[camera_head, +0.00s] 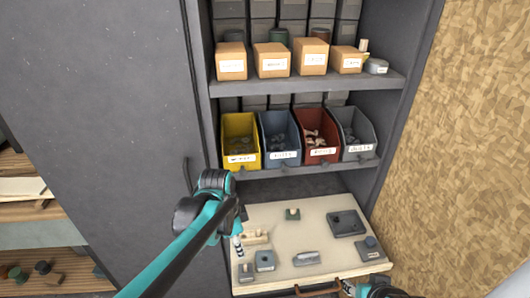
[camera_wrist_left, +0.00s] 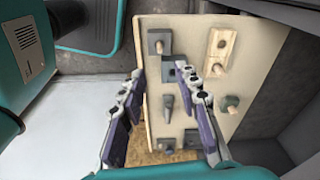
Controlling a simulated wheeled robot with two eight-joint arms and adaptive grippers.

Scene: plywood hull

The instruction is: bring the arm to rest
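My left arm comes in from the left in the head view, and its gripper (camera_head: 238,246) hangs over the left part of a pale work board (camera_head: 275,217). In the left wrist view the two fingers of this gripper (camera_wrist_left: 165,140) stand wide apart with nothing between them. Small fixtures on the board show beyond the fingers, apart from them. My right gripper (camera_head: 348,287) shows only partly at the bottom edge of the head view, by the board's front edge; its finger opening is not clear.
Grey fixtures, including a dark square block (camera_head: 346,223), stand on the board. Above it a shelf holds a yellow bin (camera_head: 240,136), a blue bin (camera_head: 280,155), a red bin (camera_head: 318,152) and a grey bin (camera_head: 358,148). Cardboard boxes (camera_head: 271,60) line the upper shelf. A grey cabinet door (camera_head: 100,90) is left.

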